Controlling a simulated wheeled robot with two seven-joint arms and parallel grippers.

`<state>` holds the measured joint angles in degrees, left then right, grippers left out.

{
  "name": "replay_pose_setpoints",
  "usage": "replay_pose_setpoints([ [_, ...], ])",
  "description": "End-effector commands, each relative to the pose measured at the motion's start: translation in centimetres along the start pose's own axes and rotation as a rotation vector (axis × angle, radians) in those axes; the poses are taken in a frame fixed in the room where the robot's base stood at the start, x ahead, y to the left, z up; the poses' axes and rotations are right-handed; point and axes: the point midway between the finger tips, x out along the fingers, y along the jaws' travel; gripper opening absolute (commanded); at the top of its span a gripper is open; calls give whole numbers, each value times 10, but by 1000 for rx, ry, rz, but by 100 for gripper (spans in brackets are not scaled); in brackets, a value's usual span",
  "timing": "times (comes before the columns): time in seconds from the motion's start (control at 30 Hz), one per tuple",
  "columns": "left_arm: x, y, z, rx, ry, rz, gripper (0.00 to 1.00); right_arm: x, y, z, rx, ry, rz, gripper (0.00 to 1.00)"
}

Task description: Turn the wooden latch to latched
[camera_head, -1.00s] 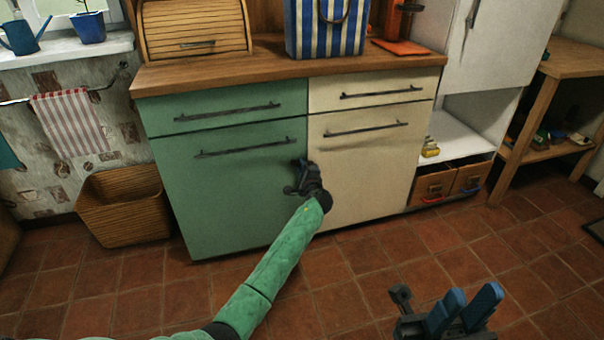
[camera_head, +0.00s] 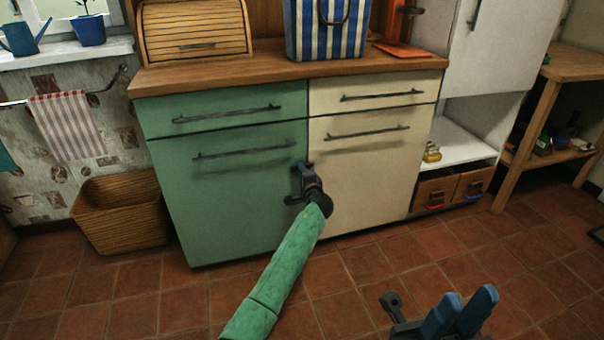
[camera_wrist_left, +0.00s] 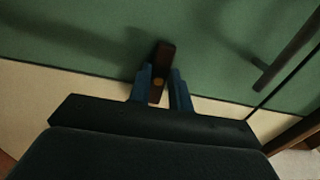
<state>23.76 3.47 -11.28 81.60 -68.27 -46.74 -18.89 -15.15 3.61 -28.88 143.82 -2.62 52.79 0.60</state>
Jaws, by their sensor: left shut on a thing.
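The wooden latch (camera_wrist_left: 165,58) is a small dark brown bar with an orange-brown round spot. In the left wrist view it lies roughly across the seam between the green door (camera_wrist_left: 80,45) and the cream door (camera_wrist_left: 40,90), mostly over the green side. My left gripper (camera_wrist_left: 160,88) has its blue fingers on both sides of the latch and is shut on it. In the head view my left gripper (camera_head: 308,182) is at the seam below the door handles and hides the latch. My right gripper (camera_head: 468,305) is at the lower right, open and empty, away from the cabinet.
The green door (camera_head: 220,205) and cream door (camera_head: 365,170) look closed, with a dark bar handle (camera_head: 245,151) on the green one. A wicker basket (camera_head: 120,210) stands left of the cabinet. Tiled floor (camera_head: 380,260) in front is clear. An open shelf (camera_head: 460,145) is at right.

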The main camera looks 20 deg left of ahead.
Motion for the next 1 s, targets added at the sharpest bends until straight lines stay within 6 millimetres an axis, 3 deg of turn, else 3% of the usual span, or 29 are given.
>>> replay_pose_setpoints([
  [0.07,0,2,2,0,-3,2,0,-1,0,0,0,-4,0,29],
  [0.1,0,2,2,0,-3,2,26,-1,0,0,0,-4,0,29],
  [0.2,0,1,1,1,-2,2,42,-1,0,0,0,-2,-1,29],
  [0.57,-6,0,0,0,0,1,42,6,0,1,-1,14,-3,29],
  [1.0,-66,0,1,0,-1,2,42,17,2,-1,-11,18,11,29],
])
